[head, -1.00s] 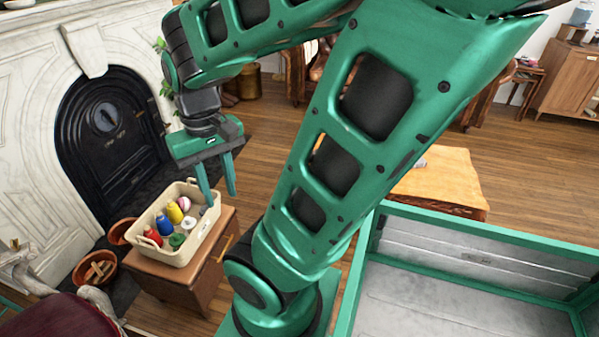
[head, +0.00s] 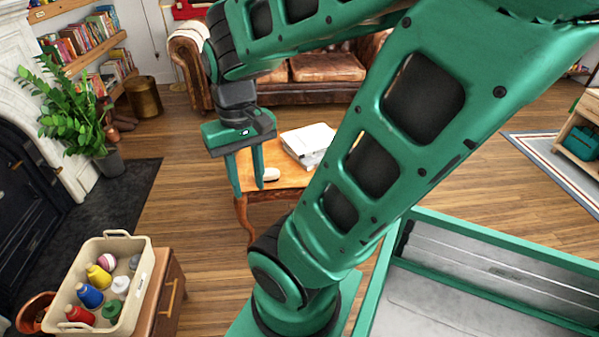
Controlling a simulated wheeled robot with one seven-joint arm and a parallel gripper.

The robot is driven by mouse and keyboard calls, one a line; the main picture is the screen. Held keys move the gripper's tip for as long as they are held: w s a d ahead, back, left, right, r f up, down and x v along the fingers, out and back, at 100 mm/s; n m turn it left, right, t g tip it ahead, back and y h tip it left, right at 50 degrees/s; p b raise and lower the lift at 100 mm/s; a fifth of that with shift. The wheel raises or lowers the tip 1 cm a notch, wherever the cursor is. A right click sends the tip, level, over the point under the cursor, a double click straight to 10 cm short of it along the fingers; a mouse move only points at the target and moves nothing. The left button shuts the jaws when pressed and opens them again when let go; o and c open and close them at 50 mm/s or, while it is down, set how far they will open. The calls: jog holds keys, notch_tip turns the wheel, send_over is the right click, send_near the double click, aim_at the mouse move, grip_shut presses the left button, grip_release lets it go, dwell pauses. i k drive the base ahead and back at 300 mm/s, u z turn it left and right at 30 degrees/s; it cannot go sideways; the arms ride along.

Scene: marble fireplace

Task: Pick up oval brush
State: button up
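A small pale oval object (head: 271,174), which looks like the oval brush, lies on the small wooden table (head: 290,176) in the middle of the view. It is too small to make out bristles. My gripper (head: 248,188) points down with its two fingers apart and nothing between them. In the picture it is just left of the oval object, overlapping the table's left edge. I cannot tell how far its fingertips are above the table.
White books or boxes (head: 308,143) lie on the same table, behind the oval object. A cream basket (head: 140,290) with several bottles stands on a wooden cabinet (head: 166,300) at the lower left. A brown leather sofa (head: 330,72) stands behind. Wooden floor (head: 185,190) is clear left of the table.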

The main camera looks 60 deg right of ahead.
aim_at(271, 175)
jog(key=z, duration=1.45)
jog(key=k, duration=0.65)
jog(key=z, duration=0.2)
jog(key=i, duration=1.4)
jog(key=u, duration=0.35)
